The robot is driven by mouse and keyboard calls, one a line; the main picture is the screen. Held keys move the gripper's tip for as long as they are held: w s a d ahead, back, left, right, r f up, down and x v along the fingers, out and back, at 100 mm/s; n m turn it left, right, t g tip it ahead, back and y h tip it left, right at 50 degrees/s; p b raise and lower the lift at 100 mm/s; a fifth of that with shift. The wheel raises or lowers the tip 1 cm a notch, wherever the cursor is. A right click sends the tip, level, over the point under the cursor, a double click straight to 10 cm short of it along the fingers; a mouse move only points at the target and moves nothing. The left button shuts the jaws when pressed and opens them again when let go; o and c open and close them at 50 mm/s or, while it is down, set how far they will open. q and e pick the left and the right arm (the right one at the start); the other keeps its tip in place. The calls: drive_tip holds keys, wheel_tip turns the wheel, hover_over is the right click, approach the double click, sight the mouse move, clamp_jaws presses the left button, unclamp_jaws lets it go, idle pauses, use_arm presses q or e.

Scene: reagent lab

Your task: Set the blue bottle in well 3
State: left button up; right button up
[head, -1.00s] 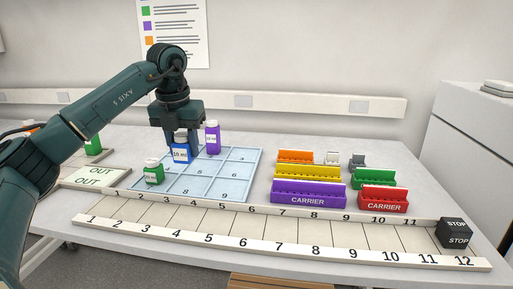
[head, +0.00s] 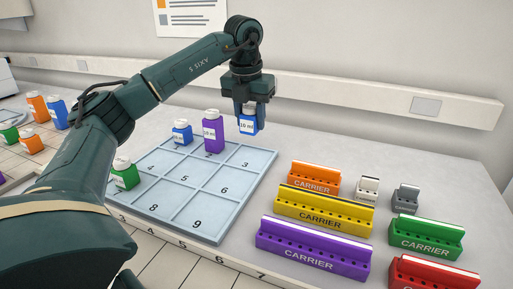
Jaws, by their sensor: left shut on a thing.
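My left gripper (head: 251,108) is shut on a blue bottle (head: 247,125) with a white label and holds it upright in the air. The bottle appears just beyond the far edge of the light-blue tray (head: 190,190), close to well 3 (head: 250,160); its exact height is hard to tell. Well 3 looks empty. Another blue bottle (head: 181,132) stands at the tray's far left corner. A purple bottle (head: 213,134) stands between it and well 3. A green bottle (head: 124,174) stands at the near left corner, partly behind my arm. My right gripper is not in view.
More bottles stand far left, including a blue one (head: 57,113). The table behind the tray's right side is clear.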

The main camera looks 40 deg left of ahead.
sight(247, 108)
use_arm(q)
wheel_tip(247, 108, down, 2)
drive_tip(key=shift+s+f, duration=0.1)
drive_tip(key=shift+s, duration=0.05)
drive_tip(key=shift+f+b, duration=0.35)
drive_tip(key=shift+f, duration=2.2)
drive_tip(key=shift+f, duration=0.15)
drive_tip(key=o, duration=1)
drive_tip(key=r, duration=0.4)
drive_tip(key=s+r+p, duration=0.1)
drive_tip(key=r, duration=0.7)
drive_tip(key=shift+s+d+r, duration=0.1)
drive_tip(key=shift+s+d, duration=0.15)
